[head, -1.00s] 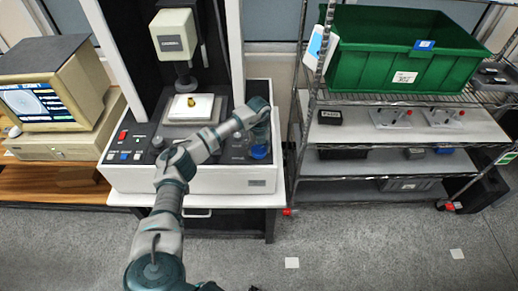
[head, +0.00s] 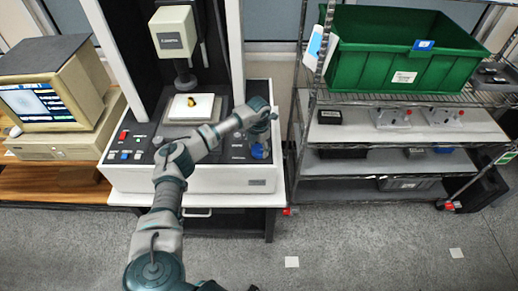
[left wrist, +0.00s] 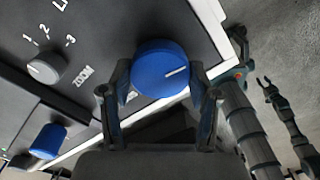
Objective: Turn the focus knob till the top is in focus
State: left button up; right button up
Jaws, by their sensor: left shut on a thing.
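My left gripper (head: 262,133) reaches over the right side of the machine's control panel. In the left wrist view, its fingers (left wrist: 160,98) are shut on a round blue knob (left wrist: 158,62), one on each side. A white line on the knob's face points right and slightly up. The knob also shows just below the gripper in the head view (head: 259,152). The monitor screen (head: 36,104) at the left shows a mottled grey shape on blue. A small brass part (head: 191,101) sits on the white stage plate. My right gripper (left wrist: 267,88) appears small and open in the left wrist view.
A grey zoom knob (left wrist: 46,68) marked 1 to 3 and a second blue knob (left wrist: 48,141) are left of the held knob. A wire rack with a green bin (head: 400,55) stands at the right. The floor (head: 340,250) in front is mostly clear.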

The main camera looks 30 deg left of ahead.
pick_arm(q)
jog(key=m, duration=0.2)
jog(key=shift+w+a+r+m, duration=0.1)
jog(key=shift+w+r+m, duration=0.1)
jog(key=shift+r+m, duration=0.15)
jog(key=m, duration=0.3)
jog(key=m+b, duration=0.1)
jog(key=m, duration=0.4)
jog(key=shift+m, duration=0.55)
jog(key=m, duration=0.3)
jog(key=shift+b, duration=0.35)
jog(key=shift+m, duration=1.6)
pick_arm(e)
jog(key=w+a, duration=0.2)
jog(key=w, duration=0.4)
jog(key=shift+r, duration=0.45)
jog(key=shift+d, duration=0.1)
